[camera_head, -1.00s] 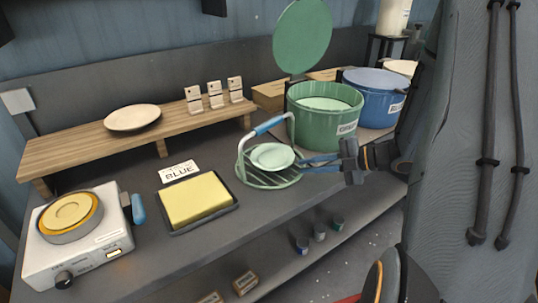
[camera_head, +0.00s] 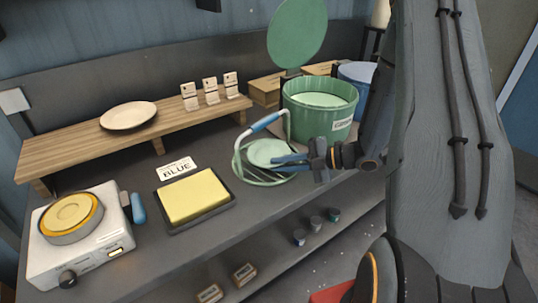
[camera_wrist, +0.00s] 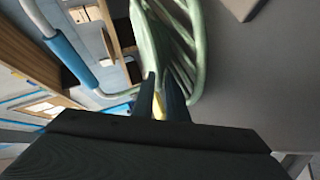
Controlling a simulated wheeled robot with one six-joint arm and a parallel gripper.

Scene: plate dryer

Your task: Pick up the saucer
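The pale green saucer (camera_head: 264,150) lies on a green wire rack (camera_head: 243,172) with a blue-gripped handle (camera_head: 266,122). My gripper (camera_head: 277,163) comes in from the right, its fingers at the saucer's right edge. In the wrist view my fingers (camera_wrist: 161,82) stand a little apart, with a narrow gap showing yellow behind. The rack's green bars (camera_wrist: 191,45) show just beyond the fingertips. I cannot tell whether the fingers touch the saucer. The head view hides part of the saucer's right edge.
A yellow block in a dark tray (camera_head: 208,222) and a white burner (camera_head: 105,243) are to the left. A cream plate (camera_head: 128,115) sits on a wooden shelf (camera_head: 85,146).

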